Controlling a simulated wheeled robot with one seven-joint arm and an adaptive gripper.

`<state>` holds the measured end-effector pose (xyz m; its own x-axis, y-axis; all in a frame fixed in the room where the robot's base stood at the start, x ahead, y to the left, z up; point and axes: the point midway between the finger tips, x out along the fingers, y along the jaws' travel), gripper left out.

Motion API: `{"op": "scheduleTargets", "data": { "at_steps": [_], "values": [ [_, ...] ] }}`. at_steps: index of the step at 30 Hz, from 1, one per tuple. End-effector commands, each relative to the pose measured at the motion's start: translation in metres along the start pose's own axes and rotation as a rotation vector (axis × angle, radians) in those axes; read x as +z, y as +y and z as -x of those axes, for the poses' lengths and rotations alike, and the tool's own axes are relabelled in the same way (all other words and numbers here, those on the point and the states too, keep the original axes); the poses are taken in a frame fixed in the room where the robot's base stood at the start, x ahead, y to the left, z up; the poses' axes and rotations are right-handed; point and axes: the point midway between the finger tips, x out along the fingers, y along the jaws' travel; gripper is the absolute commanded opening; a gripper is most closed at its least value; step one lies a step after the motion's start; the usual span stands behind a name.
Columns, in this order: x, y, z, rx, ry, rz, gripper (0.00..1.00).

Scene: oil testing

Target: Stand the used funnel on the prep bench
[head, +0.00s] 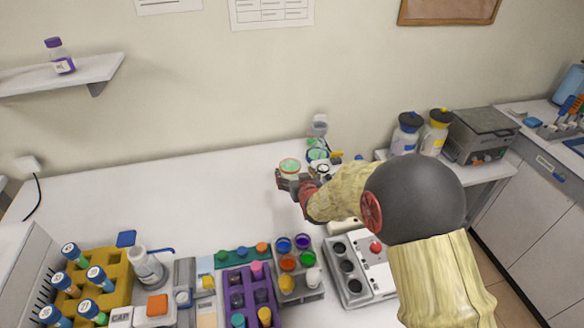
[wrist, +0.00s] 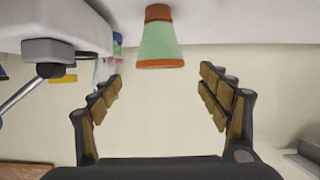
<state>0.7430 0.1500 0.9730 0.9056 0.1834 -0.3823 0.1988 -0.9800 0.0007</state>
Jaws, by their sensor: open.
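The funnel (wrist: 160,45) is pale green with orange bands at both ends. In the wrist view, which appears upside down, it is upright, with its narrow end against the white bench (wrist: 240,25) and its wide end away from it. In the head view the funnel (head: 290,166) shows from above at my gripper, its lower part hidden. My gripper (wrist: 162,80) is open and empty. Its fingers are on either side of the funnel's line, with clear gaps, and the funnel appears just beyond the fingertips. In the head view my gripper (head: 290,182) is partly hidden by my arm.
Close by is a grey device (head: 319,126) with small coloured items, partly behind my gripper. A yellow rack of vials (head: 118,262), a purple rack (head: 235,280) and a white box with a red button (head: 375,248) line the front. The bench's left middle is clear.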

Motion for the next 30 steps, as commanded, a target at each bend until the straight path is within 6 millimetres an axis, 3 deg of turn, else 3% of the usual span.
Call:
{"op": "scheduleTargets", "data": {
  "at_steps": [6, 16, 20, 23, 26, 30],
  "values": [
    [-0.001, 0.000, 0.032, 0.000, 0.000, 0.000, 0.77],
    [0.000, 0.000, 0.043, 0.000, -0.001, 0.000, 0.77],
    [-0.017, 0.007, 0.058, 0.009, -0.024, -0.005, 0.77],
    [-0.039, 0.021, 0.090, 0.025, -0.082, -0.014, 0.77],
    [-0.060, 0.037, 0.144, 0.046, -0.170, -0.028, 0.77],
    [-0.070, 0.054, 0.235, 0.077, -0.304, -0.052, 0.77]
  ]
}}
